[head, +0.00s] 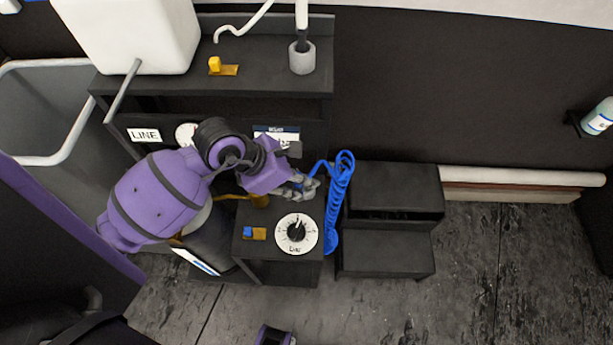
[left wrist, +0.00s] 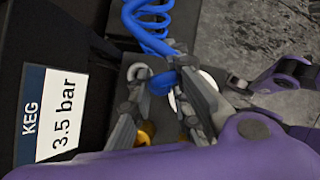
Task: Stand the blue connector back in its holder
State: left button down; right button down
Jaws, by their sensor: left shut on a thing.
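The blue coiled hose (head: 341,190) hangs at the right side of the low black cabinet. Its upper end bends left into my left gripper (head: 303,187). In the left wrist view my left gripper (left wrist: 185,95) is shut, with the blue connector (left wrist: 163,84) at the hose's end between its grey fingers. The fingers hide much of the connector, so its tilt is unclear. The gripper is above the cabinet top, behind the white dial. I cannot make out the connector's holder; a grey curved part (left wrist: 138,74) shows beside the fingers. My right gripper does not show clearly.
A white dial (head: 296,234) and a blue block on a yellow plate (head: 254,233) lie on the cabinet. Black steps (head: 390,250) stand to its right. A shelf behind carries a white container (head: 130,35) and a grey cup (head: 302,58). Open floor lies at right.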

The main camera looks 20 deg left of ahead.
pick_arm(q)
jog(key=w+f, duration=0.2)
jog(key=f, duration=0.1)
jog(key=w+f, duration=0.2)
jog(key=f, duration=0.1)
jog(key=w+f, duration=0.2)
jog(key=f, duration=0.1)
jog(key=shift+w+a+f+b, duration=0.2)
jog(key=shift+w+f+b, duration=0.1)
jog(key=shift+w+f, duration=0.1)
jog(key=shift+f, duration=0.2)
jog(key=c, duration=1.6)
grip_release()
jog(key=shift+c, duration=0.2)
